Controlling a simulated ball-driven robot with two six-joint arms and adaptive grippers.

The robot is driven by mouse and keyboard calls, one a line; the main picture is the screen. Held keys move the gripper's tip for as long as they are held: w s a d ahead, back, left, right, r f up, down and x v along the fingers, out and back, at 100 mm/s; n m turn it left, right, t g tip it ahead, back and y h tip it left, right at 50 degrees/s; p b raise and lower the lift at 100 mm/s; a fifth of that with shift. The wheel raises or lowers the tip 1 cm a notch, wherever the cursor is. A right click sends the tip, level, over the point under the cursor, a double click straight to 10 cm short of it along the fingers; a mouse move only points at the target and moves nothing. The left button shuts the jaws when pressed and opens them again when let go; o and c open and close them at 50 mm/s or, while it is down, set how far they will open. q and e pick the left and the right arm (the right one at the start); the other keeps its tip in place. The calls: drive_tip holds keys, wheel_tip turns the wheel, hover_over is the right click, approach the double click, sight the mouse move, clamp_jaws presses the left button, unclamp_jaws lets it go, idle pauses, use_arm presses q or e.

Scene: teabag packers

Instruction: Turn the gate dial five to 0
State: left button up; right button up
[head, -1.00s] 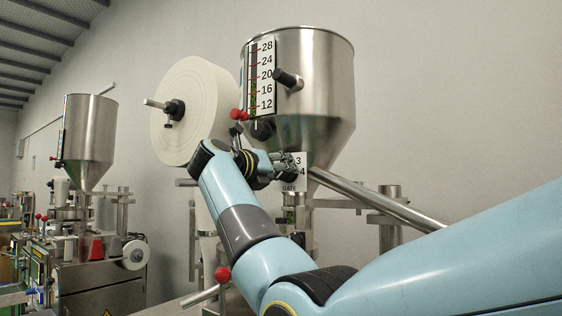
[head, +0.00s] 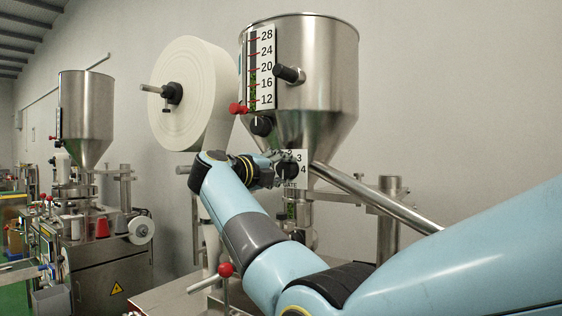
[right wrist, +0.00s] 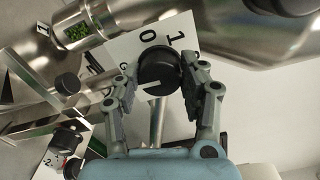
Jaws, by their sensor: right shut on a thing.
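The gate dial five is a black round knob (right wrist: 160,72) on a white plate marked GATE. The plate (head: 302,160) sits below the steel hopper in the head view, with 3 and 4 readable. In the right wrist view, 0 and 1 show beside the knob. A short pale mark shows on the knob's edge; I cannot tell which number it points to. My right gripper (right wrist: 163,94) has a finger on each side of the knob and is shut on it. In the head view my right gripper (head: 282,170) covers part of the plate. My left gripper is not in view.
Above the dial are the hopper (head: 310,90) with a level scale (head: 262,68), a black knob (head: 262,126) and a red-tipped lever (head: 238,108). A paper roll (head: 205,95) hangs to the left. A steel tube (head: 375,200) slopes down at the right. Another machine (head: 95,270) stands further left.

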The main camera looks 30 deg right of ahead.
drive_tip(key=shift+n, duration=0.3)
idle(0.4)
drive_tip(key=o, duration=1.2)
drive_tip(key=shift+a, duration=0.1)
drive_tip(key=v, duration=0.7)
drive_tip(key=shift+a, duration=0.2)
